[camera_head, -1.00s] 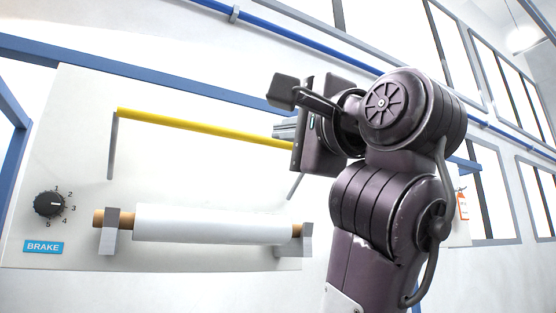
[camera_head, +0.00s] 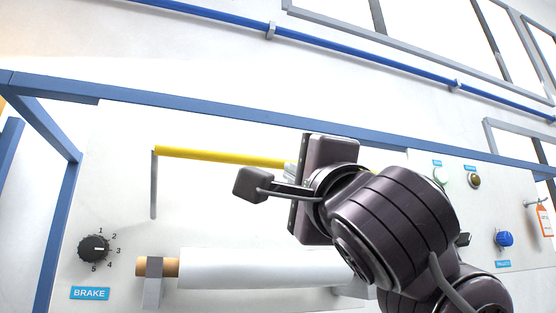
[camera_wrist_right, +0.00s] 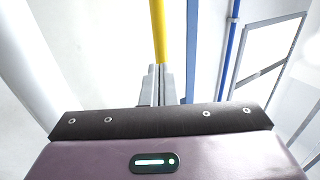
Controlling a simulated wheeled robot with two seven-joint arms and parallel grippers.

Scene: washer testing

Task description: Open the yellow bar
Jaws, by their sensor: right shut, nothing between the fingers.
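The yellow bar (camera_head: 220,156) runs across the upper part of the white panel, carried by a thin grey arm (camera_head: 154,185) at its left end. My right gripper hides its right end. In the right wrist view the yellow bar (camera_wrist_right: 158,32) runs up from just beyond the fingertips. My right gripper (camera_wrist_right: 157,72) is shut with nothing between its fingers, and its tips are at or very near the bar. I cannot tell whether they touch it. In the head view most of its fingers (camera_head: 290,172) are hidden by its own body. My left gripper is not in view.
A white roll (camera_head: 250,268) on a holder sits below the bar. A black brake dial (camera_head: 94,249) is at lower left. A blue frame beam (camera_head: 220,112) passes above the bar. A blue knob (camera_head: 504,239) is on the panel at right.

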